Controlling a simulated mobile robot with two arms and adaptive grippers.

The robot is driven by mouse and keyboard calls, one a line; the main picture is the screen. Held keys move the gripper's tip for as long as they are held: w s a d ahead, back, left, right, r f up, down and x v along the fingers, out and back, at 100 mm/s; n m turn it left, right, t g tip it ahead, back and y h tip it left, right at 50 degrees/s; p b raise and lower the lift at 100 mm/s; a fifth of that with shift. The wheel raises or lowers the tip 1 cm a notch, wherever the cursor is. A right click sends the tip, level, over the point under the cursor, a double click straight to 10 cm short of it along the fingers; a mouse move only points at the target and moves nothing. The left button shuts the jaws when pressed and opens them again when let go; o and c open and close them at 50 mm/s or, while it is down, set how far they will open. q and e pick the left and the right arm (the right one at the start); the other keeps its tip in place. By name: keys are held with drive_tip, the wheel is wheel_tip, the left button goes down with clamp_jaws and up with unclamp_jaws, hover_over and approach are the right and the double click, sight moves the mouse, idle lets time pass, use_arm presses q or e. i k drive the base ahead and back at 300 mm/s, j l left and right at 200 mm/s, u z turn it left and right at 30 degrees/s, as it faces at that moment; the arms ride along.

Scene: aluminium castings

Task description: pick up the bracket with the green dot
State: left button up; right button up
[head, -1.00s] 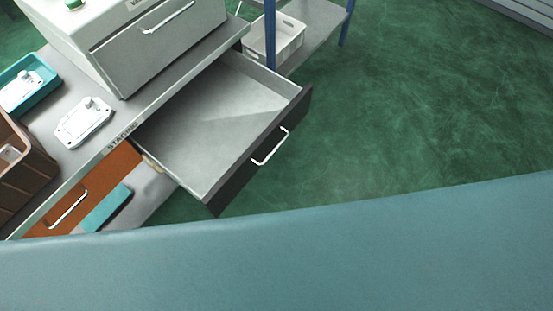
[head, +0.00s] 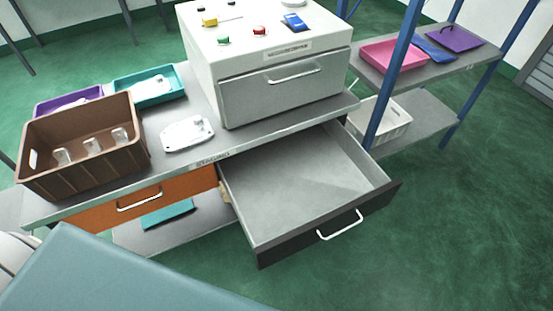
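No green dot can be made out on any casting, so I cannot tell which one is the bracket with the green dot. A pale flat casting (head: 187,134) with a raised knob lies on the bench behind the staging label. Another pale casting (head: 162,82) lies in a teal tray (head: 128,98). Several pale castings (head: 92,146) sit in a brown crate (head: 66,188) at the bench's left; the walls partly hide them. Neither of my grippers is in view.
A grey drawer (head: 292,197) stands open and looks empty, jutting out from the bench (head: 187,155). A white machine (head: 285,90) with coloured buttons stands behind it. An orange drawer (head: 112,205) is shut. A shelf (head: 425,66) with a pink tray (head: 393,54) is right.

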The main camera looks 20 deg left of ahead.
sight(67, 157)
drive_tip(key=u, duration=2.2)
drive_tip(key=i+j+z, duration=0.15)
drive_tip(key=z, duration=0.35)
drive_tip(key=j+z, duration=0.35)
drive_tip(key=z, duration=0.15)
drive_tip(key=i+j+z, duration=0.1)
drive_tip(key=j+z, duration=0.2)
drive_tip(key=z, duration=0.15)
